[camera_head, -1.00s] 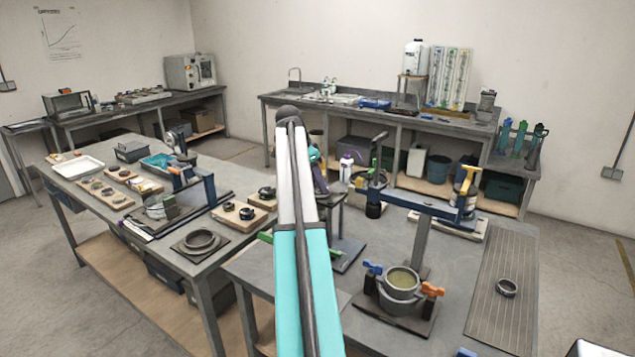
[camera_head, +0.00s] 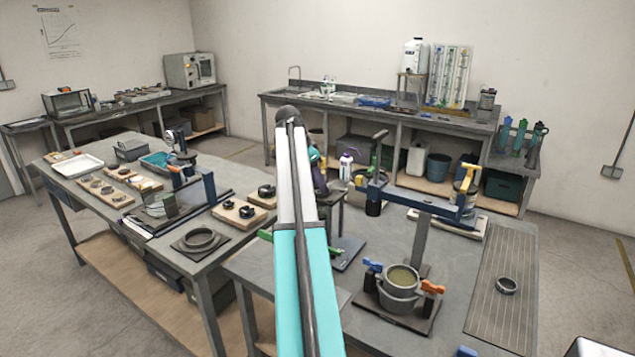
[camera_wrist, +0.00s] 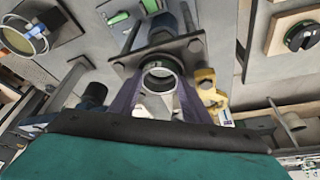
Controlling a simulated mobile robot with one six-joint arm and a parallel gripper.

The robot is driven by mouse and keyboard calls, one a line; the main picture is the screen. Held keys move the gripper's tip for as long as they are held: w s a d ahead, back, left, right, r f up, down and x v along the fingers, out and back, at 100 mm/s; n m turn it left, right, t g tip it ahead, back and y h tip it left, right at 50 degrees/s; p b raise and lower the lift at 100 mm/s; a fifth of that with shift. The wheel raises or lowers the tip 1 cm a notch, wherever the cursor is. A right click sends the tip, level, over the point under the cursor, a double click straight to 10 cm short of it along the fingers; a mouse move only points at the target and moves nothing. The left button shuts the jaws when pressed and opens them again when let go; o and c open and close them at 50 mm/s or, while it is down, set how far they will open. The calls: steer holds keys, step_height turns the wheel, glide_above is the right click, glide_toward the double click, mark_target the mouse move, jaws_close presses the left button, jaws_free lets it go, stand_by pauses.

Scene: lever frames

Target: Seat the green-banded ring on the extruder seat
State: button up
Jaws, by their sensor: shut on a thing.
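In the wrist view my gripper (camera_wrist: 158,98) has two purple fingers, shut on a grey ring (camera_wrist: 158,85) between their tips. In the head view my gripper (camera_head: 320,180) shows only in part behind my white and teal arm, and the held ring is hidden.
A pot with blue and orange clamps (camera_head: 400,296) stands on the near table. A loose dark ring (camera_head: 507,286) lies on the grooved mat (camera_head: 488,318) to its right. Another ring (camera_head: 199,240) sits on the left table. A yellow part (camera_wrist: 208,88) is close right of my fingers.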

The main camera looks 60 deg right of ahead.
steer(key=shift+s+a+f, duration=0.1)
steer(key=shift+a+f, duration=0.15)
steer(key=shift+f, duration=0.4)
stand_by(0.4)
steer(key=o, duration=1.2)
steer(key=shift+f, duration=0.1)
steer(key=shift+w+a+r+b, duration=0.1)
steer(key=shift+w+r+b, duration=0.1)
steer(key=shift+r+b, duration=0.3)
steer(key=b+v, duration=0.2)
steer(key=v, duration=1.2)
steer(key=shift+r, duration=0.1)
